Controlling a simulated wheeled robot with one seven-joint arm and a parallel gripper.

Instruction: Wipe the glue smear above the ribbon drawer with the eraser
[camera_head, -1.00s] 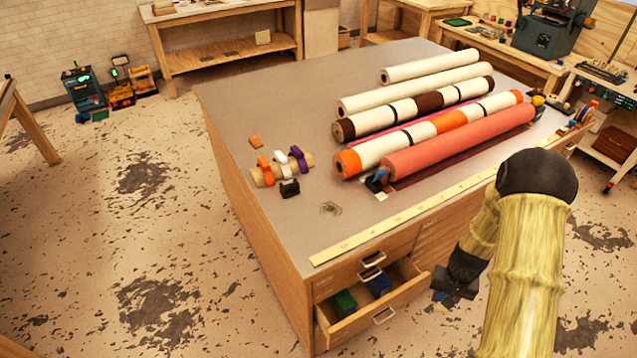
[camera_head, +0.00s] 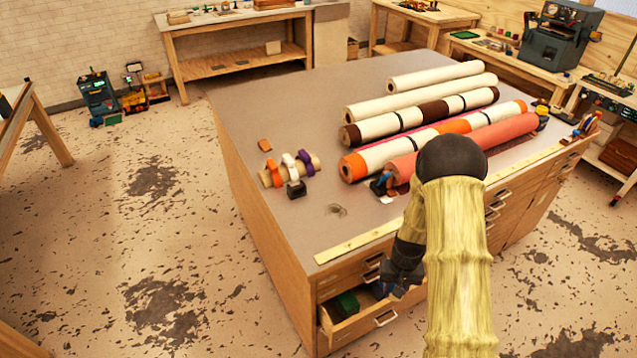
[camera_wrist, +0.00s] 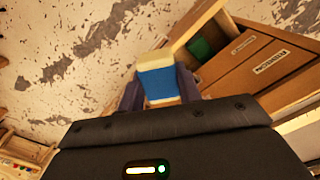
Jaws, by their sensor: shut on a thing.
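An eraser with a blue sleeve and pale ends (camera_wrist: 157,80) is clamped between my gripper's two fingers in the wrist view. My gripper (camera_head: 398,288) hangs in front of the cabinet at the right end of the open drawer (camera_head: 362,326), below the tabletop. A dark smear (camera_head: 336,210) lies on the grey top, left of the rolls and behind the wooden strip, above the open drawer. The drawer holds a green item (camera_head: 345,304); my gripper hides part of its right side.
Several rolls (camera_head: 430,116) lie across the tabletop (camera_head: 300,115). A stand of small tape rolls (camera_head: 288,170) and a black block (camera_head: 296,189) sit left of them. A wooden strip (camera_head: 360,240) runs along the front edge. The top around the smear is clear.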

